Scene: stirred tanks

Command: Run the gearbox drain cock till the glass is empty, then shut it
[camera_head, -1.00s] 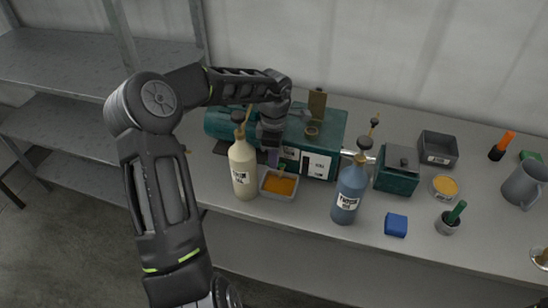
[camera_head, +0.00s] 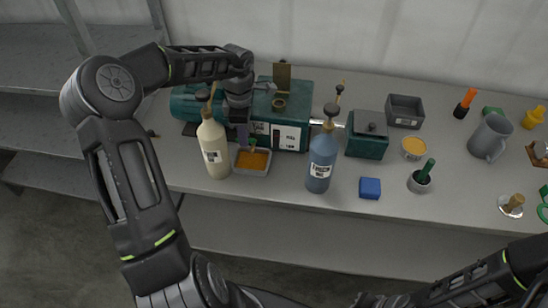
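The gearbox (camera_head: 302,98) is a teal machine at the back left of the bench, with white labelled plates on its front. A dark upright strip (camera_head: 277,136) on the front may be its glass; its level is too small to read. My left gripper (camera_head: 243,138) points down in front of the gearbox, beside a small green part (camera_head: 252,146) that looks like the drain cock. The fingers are partly hidden, and I cannot tell if they grip it. Below stands a grey tray (camera_head: 236,168) with orange oil (camera_head: 253,160) in it. My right gripper is out of view.
A cream bottle (camera_head: 214,150) stands close left of the tray, a blue bottle (camera_head: 321,165) to its right. Further right are a teal box (camera_head: 367,140), a blue block (camera_head: 370,188), a grey bin (camera_head: 405,109) and a grey mug (camera_head: 489,138).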

